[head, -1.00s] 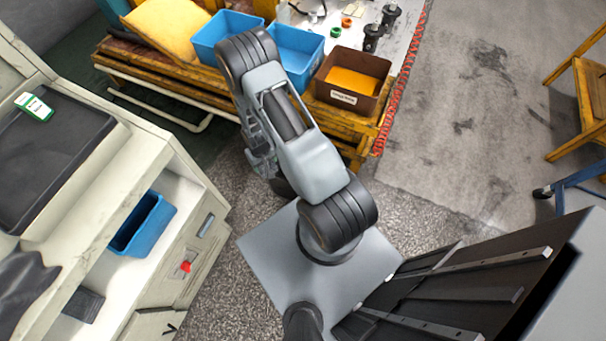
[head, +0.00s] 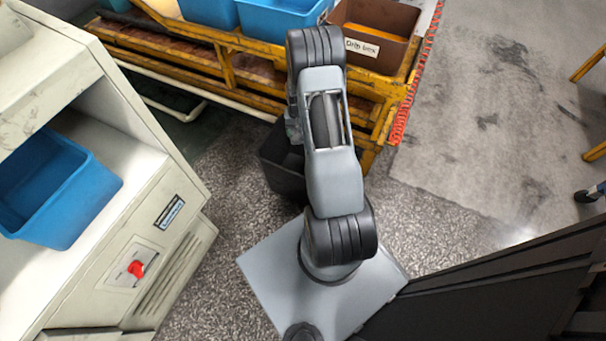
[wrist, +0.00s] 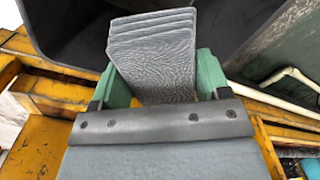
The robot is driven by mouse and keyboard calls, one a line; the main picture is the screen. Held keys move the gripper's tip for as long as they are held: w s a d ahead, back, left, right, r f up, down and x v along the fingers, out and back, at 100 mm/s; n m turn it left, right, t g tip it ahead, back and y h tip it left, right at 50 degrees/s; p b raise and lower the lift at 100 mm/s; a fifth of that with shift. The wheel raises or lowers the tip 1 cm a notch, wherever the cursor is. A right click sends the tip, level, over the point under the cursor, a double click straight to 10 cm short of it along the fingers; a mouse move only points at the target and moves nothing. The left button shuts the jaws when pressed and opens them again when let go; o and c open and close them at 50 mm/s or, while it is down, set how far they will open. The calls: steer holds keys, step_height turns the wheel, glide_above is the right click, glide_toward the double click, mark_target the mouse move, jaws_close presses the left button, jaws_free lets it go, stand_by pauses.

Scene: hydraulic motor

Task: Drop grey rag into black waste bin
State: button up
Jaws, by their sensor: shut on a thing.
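The grey rag (wrist: 155,50) is a folded, layered cloth in the wrist view. My gripper (wrist: 158,78) has green fingers and is shut on the rag, which sticks out beyond the fingers. The black waste bin (head: 283,172) stands on the floor beside the yellow workbench in the head view, partly hidden by my arm. In the wrist view the dark bin (wrist: 75,30) shows behind the rag, on both sides of it. The rag and gripper are mostly hidden behind my arm in the head view. I cannot tell the rag's exact height over the bin.
The yellow workbench (head: 232,72) carries blue bins (head: 275,22) and a brown drip box (head: 388,35). A white pipe (head: 205,108) runs low along it. A pale cabinet (head: 150,225) with a blue box (head: 60,190) is at left. Speckled floor at right is open.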

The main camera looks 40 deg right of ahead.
steer(key=shift+s+d+f+m+b, duration=0.1)
steer(key=shift+d+f+m+b, duration=0.05)
steer(key=shift+d+f+b, duration=0.45)
steer(key=shift+d+f+m+b, duration=0.15)
steer(key=shift+d+f+b, duration=0.25)
steer(key=shift+d+b, duration=0.25)
steer(key=shift+f+b, duration=2.1)
steer(key=shift+f, duration=0.8)
steer(key=o, duration=1)
steer(key=shift+r, duration=0.15)
step_height(320, 180, up, 3)
steer(key=shift+r+p, duration=0.2)
steer(key=shift+p, duration=0.7)
steer(key=s+r+p, duration=0.1)
steer(key=r, duration=0.1)
steer(key=s+a+r+p, duration=0.1)
steer(key=s+r, duration=0.1)
steer(key=s+a+r+p, duration=0.1)
steer(key=s+r, duration=0.1)
steer(key=shift+a+r+p, duration=0.15)
steer(key=shift+r+p, duration=0.1)
steer(key=shift+p, duration=0.05)
steer(key=s+a+r, duration=0.1)
steer(key=s, duration=0.1)
steer(key=s+a+r+p, duration=0.1)
steer(key=s, duration=0.2)
steer(key=s+a+r+p, duration=0.1)
steer(key=s, duration=0.1)
steer(key=shift+s+a, duration=0.35)
